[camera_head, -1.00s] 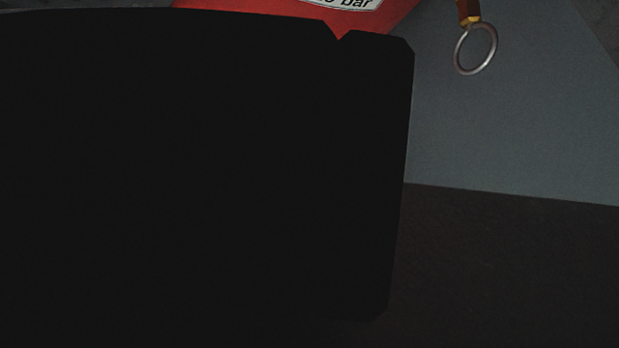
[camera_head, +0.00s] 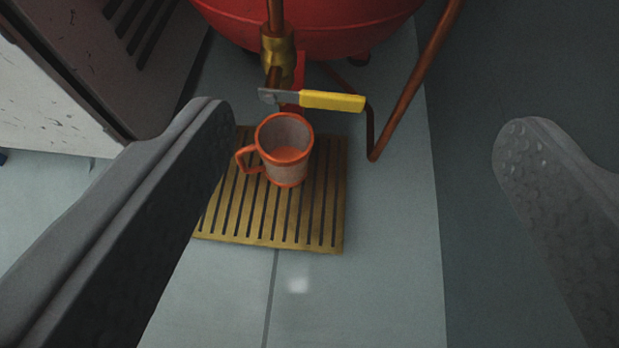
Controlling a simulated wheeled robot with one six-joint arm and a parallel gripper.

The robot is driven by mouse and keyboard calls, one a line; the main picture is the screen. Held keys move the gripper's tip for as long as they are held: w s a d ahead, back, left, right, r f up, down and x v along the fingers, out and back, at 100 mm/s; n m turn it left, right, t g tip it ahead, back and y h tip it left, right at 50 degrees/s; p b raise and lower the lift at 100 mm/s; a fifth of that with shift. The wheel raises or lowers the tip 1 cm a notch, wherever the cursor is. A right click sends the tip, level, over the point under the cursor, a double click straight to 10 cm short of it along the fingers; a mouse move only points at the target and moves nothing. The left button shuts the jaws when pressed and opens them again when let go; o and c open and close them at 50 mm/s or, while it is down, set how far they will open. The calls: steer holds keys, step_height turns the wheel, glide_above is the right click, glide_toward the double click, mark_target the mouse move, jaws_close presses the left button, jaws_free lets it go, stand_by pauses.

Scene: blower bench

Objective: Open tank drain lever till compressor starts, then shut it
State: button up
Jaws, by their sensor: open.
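The drain lever (camera_head: 332,100) has a yellow grip on a grey metal arm and points to the right, lying crosswise to the pipe. It sits on a brass valve (camera_head: 278,55) under the red tank (camera_head: 310,25). My gripper (camera_head: 370,150) is open and empty, its two fingers wide apart on either side of the picture. The lever shows between the fingers, farther off, and neither finger touches it. The compressor cannot be told for sure in this view.
An orange-rimmed mug (camera_head: 286,152) stands on a slatted yellow mat (camera_head: 270,238) just below the valve. A copper pipe (camera_head: 415,80) slants down right of the lever. A pale louvred cabinet (camera_head: 70,90) stands at the left. The grey surface in front is clear.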

glide_toward(333, 92)
steer(key=shift+m, duration=0.3)
steer(key=x, duration=0.8)
steer(key=shift+f, duration=0.15)
steer(key=c, duration=1.4)
steer(key=shift+w, duration=0.1)
